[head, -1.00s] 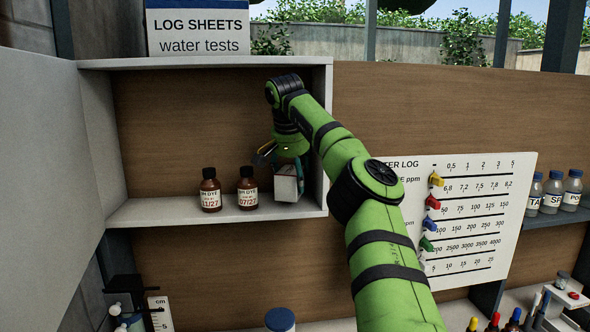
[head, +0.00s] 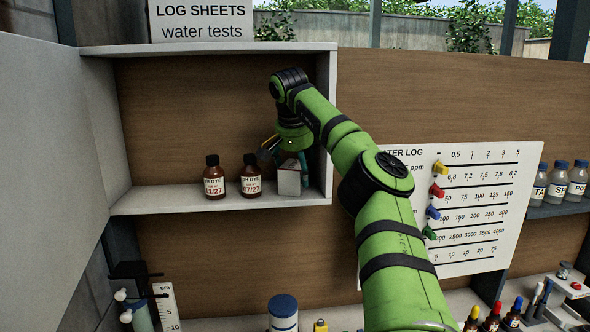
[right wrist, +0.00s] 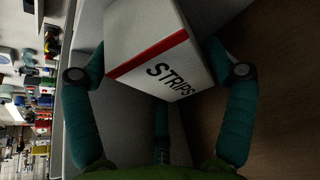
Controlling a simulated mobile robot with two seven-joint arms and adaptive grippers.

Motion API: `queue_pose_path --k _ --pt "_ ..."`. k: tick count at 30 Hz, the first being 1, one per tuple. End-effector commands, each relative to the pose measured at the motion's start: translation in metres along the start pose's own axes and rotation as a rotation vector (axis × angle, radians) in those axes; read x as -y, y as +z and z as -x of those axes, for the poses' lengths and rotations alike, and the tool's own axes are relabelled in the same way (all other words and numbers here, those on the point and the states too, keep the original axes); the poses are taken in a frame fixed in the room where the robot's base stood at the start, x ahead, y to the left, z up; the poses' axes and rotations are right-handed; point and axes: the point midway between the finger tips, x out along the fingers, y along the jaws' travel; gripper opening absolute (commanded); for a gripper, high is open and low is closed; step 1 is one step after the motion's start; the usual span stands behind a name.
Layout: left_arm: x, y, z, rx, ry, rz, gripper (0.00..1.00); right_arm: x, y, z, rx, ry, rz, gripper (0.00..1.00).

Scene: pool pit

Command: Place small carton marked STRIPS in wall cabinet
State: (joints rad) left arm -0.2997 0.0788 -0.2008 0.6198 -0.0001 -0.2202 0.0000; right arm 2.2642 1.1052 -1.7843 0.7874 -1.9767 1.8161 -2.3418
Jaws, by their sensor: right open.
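The small white carton with a red stripe, marked STRIPS (right wrist: 172,80), stands in the wall cabinet (head: 228,198), at the right end of its shelf. In the head view the carton (head: 289,182) is beside the cabinet's right side wall. My right gripper (head: 291,160) is inside the cabinet, open, with its teal fingers on either side of the carton. The right wrist view shows a finger at each side of it; the fingertips are partly hidden behind it. My left gripper is in neither view.
Two brown dye bottles (head: 214,180) (head: 251,177) stand on the shelf left of the carton. The cabinet door (head: 45,160) is open at left. A log sheets box (head: 201,22) sits on top. The shelf's left end is clear.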

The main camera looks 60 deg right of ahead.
Motion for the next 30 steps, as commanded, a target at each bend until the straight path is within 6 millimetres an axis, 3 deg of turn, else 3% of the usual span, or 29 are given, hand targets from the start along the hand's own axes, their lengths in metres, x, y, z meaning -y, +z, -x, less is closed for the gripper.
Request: queue_pose_path --k 7,12,30 --pt "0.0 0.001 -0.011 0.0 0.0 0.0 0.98 0.002 0.001 0.033 -0.003 -0.005 0.001 0.84" --pt "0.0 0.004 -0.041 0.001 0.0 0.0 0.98 0.001 0.028 0.036 -0.004 -0.005 0.005 0.84" --pt "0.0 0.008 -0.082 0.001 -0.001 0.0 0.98 0.0 0.095 0.068 -0.006 -0.002 0.003 0.84"
